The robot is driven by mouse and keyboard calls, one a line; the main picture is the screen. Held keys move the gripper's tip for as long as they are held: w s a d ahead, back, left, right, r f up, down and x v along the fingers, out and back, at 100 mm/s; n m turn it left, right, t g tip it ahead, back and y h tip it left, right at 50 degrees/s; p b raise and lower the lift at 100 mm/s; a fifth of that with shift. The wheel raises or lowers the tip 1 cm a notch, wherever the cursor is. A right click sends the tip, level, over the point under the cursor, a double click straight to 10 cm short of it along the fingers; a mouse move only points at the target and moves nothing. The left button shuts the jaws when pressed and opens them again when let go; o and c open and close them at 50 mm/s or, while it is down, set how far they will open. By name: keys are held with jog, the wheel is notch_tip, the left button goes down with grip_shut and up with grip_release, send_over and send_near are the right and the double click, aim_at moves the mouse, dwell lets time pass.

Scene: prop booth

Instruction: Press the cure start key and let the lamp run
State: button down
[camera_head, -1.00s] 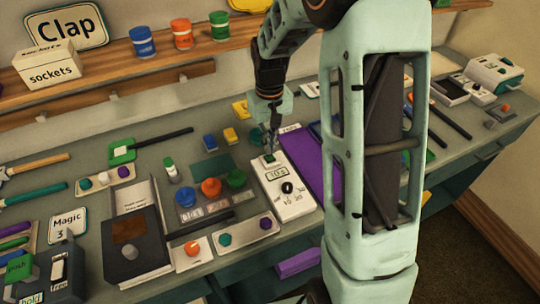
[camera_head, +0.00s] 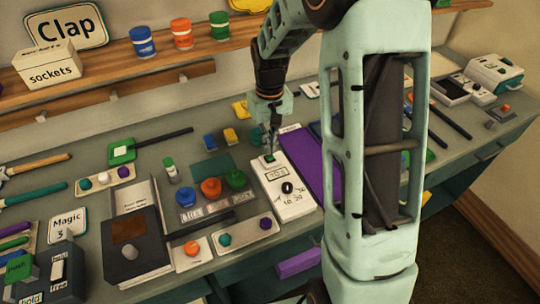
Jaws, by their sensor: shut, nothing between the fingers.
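A white control box (camera_head: 293,207) lies on the bench with a green key (camera_head: 268,159) at its far end, a small display (camera_head: 276,174) and a black knob (camera_head: 287,187). I take the green key to be the start key, but its label is unreadable. My gripper (camera_head: 270,151) points down with its fingers shut and empty, tips right at the green key. I cannot tell whether they touch it or how far it is pressed. The display digits are too small to read surely. I cannot pick out the lamp.
A purple slab (camera_head: 313,165) lies just right of the control box. Red and green round pieces (camera_head: 211,187) and a pale tray (camera_head: 248,234) are to its left. A dark box (camera_head: 137,247) stands further left. My arm hides part of the bench on the right.

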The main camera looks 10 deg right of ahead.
jog(key=shift+f+b, duration=0.75)
jog(key=shift+f, duration=0.35)
dwell(0.3)
jog(key=shift+r, duration=0.1)
notch_tip(320, 180, up, 8)
jog(key=p, duration=0.5)
jog(key=shift+p, duration=0.35)
dwell(0.4)
